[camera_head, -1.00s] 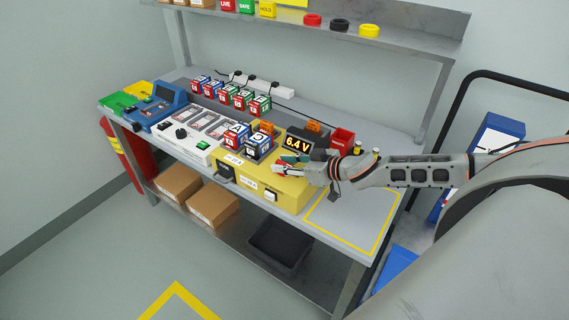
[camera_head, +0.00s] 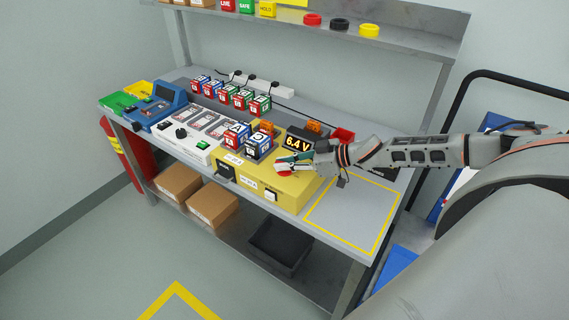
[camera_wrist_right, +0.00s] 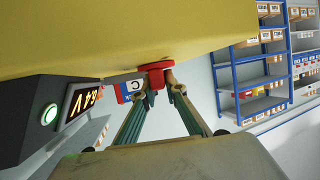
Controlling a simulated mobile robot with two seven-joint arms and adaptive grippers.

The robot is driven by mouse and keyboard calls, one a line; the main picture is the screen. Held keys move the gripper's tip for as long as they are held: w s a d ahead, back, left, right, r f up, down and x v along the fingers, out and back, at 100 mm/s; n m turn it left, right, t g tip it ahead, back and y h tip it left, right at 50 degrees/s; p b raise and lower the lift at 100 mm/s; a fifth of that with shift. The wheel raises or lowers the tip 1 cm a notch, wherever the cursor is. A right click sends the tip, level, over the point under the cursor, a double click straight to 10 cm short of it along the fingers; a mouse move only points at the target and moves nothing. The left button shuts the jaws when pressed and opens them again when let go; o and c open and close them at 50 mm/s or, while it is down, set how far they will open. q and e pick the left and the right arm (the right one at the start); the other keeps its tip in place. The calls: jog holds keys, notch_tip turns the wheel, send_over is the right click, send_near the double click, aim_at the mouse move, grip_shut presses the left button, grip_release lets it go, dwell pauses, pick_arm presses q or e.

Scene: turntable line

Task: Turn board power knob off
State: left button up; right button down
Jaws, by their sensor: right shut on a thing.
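The yellow board box (camera_head: 290,190) stands on the bench with a red round knob (camera_head: 283,173) on its top. My right gripper (camera_head: 285,166) reaches in from the right and is at this knob. In the right wrist view the red knob (camera_wrist_right: 155,68) sits against the yellow surface (camera_wrist_right: 120,35), and the fingertips (camera_wrist_right: 160,88) are shut on it, one on each side. The knob's pointer mark cannot be made out. A dark meter (camera_head: 297,144) behind the gripper reads 6.4 V. My left gripper is not in view.
A yellow-outlined area (camera_head: 350,215) on the bench's right is clear.

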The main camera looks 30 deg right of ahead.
jog(key=shift+n+g+y, duration=0.8)
jog(key=shift+n+y, duration=0.1)
jog(key=shift+n, duration=0.2)
jog(key=shift+g, duration=0.3)
jog(key=c, duration=2.1)
grip_release()
jog(key=v, duration=1.2)
jog(key=shift+f, duration=0.1)
